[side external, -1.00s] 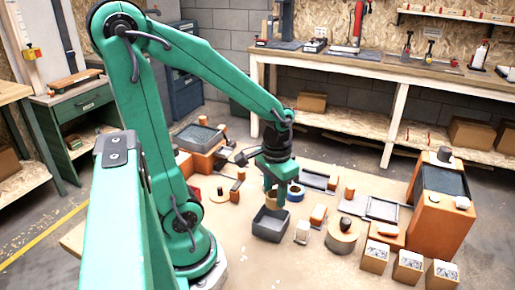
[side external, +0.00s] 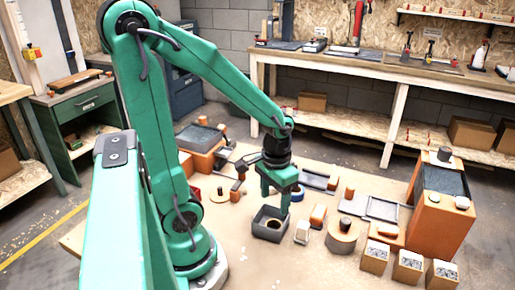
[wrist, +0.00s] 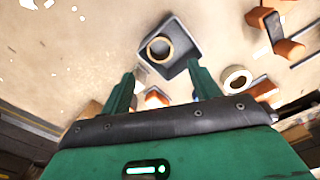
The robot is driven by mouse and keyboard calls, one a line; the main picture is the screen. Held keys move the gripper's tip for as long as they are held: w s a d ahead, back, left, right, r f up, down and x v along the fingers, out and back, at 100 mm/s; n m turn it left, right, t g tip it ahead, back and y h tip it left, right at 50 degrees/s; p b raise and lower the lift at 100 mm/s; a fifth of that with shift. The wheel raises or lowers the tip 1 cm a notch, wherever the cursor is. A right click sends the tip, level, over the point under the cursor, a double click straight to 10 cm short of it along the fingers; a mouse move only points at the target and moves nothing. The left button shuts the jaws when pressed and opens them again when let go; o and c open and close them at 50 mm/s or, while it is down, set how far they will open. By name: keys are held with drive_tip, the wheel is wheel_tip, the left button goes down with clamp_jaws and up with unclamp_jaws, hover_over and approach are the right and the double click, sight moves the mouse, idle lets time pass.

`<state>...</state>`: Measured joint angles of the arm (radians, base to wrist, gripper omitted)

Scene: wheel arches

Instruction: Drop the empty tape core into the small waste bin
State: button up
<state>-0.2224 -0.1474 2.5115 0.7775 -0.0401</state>
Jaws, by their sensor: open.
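The small waste bin (side external: 267,234) is a grey square open box on the table, below my gripper (side external: 275,204). The tape core (side external: 274,224) is a tan ring lying inside the bin. In the wrist view, the core (wrist: 148,48) lies inside the bin (wrist: 184,42), against one side. My gripper (wrist: 164,78) is open and empty, with its two green fingers spread apart above and beside the bin. No finger touches the core.
A blue-cored tape roll (side external: 297,193) stands close behind the bin to the right. Three printed boxes (side external: 408,266) stand at the front right. The table front is clear.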

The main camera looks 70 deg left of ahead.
drive_tip(key=shift+r, duration=0.15)
wheel_tip(320, 180, up, 8)
drive_tip(key=shift+f, duration=0.25)
idle(0.4)
idle(0.3)
drive_tip(key=d+r+m+t, duration=0.3)
drive_tip(key=d+r+t, duration=0.2)
drive_tip(key=r, duration=0.1)
drive_tip(key=shift+s+d+r+t, duration=0.15)
drive_tip(key=shift+s+t, duration=0.15)
drive_tip(key=shift+s, duration=0.1)
